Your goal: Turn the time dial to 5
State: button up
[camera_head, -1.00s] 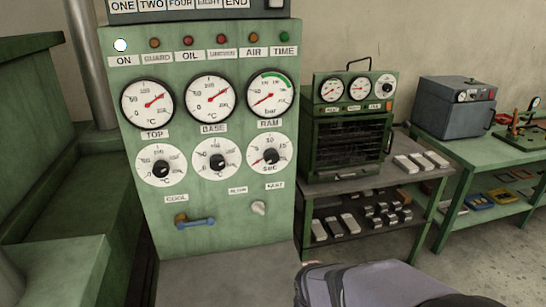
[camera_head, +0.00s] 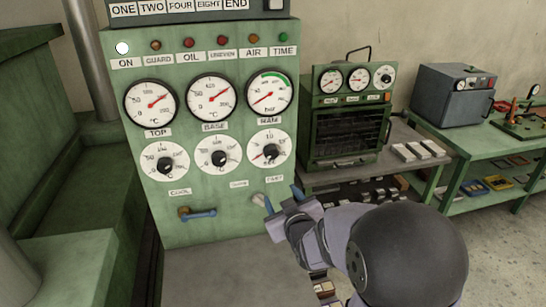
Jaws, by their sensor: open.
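The time dial (camera_head: 270,151) is the right-hand white dial in the lower row of the green panel (camera_head: 225,215), below the RAM gauge. It has a black centre knob and a short red mark at its left; its exact setting is too small to read. My gripper (camera_head: 282,198) is open and empty, with blue fingertips, below and slightly right of the dial. It is apart from the dial's knob and close to a small pale knob (camera_head: 258,199) at the panel's lower right, partly overlapping it in the view.
Two similar dials, TOP (camera_head: 165,162) and BASE (camera_head: 218,157), sit left of the time dial, with gauges above. A blue handle (camera_head: 198,213) juts from the lower panel. A green oven (camera_head: 347,130) stands on a bench to the right.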

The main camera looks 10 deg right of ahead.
aim_at(272, 155)
notch_tip(272, 155, up, 8)
jog(key=w+n+t, duration=0.1)
jog(key=t, duration=0.2)
jog(key=shift+a+f+n+t, duration=0.15)
jog(key=shift+a+n+t, duration=0.15)
jog(key=shift+n, duration=0.1)
jog(key=shift+w, duration=0.2)
jog(key=shift+w+p, duration=1.45)
jog(key=shift+w, duration=1.25)
jog(key=shift+w+p, duration=0.35)
jog(key=shift+w, duration=0.55)
jog(key=c, duration=1)
jog(key=shift+f, duration=0.1)
jog(key=shift+c, duration=0.2)
